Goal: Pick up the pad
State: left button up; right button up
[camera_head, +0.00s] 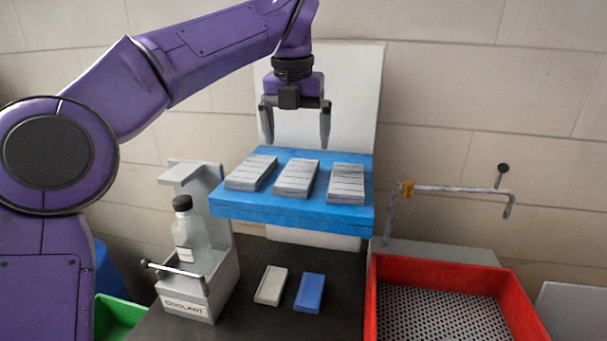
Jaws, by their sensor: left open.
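Two flat blocks that look like pads lie apart on the dark bench top: a pale beige one (271,285) and a blue one (309,293) to its right. Three grey ribbed blocks, left (251,173), middle (297,178) and right (346,183), lie in a row on a raised blue slab. I cannot tell which of these is the task's pad. My left gripper (297,142) points down with its fingers spread and nothing between them. It hangs above or behind the blue slab's back edge. My right gripper is out of view.
The blue slab (293,211) stands above the bench. A grey holder (206,292) with a clear black-capped bottle (188,238) stands at left. A red-walled bin (371,308) with a perforated floor is at right, below a metal pipe (455,190). A green bin (118,312) is at lower left.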

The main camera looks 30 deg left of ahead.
aim_at(298, 172)
pick_arm(q)
notch_tip(298, 172, down, 3)
jog(key=shift+a+r, duration=0.1)
jog(key=shift+r, duration=0.1)
jog(key=f, duration=0.1)
jog(key=w+f, duration=0.1)
jog(key=f, duration=0.3)
jog(key=shift+w+a+f, duration=0.15)
jog(key=shift+w+a, duration=0.1)
jog(key=shift+c, duration=0.3)
jog(key=c, duration=1)
jog(key=shift+r, duration=0.2)
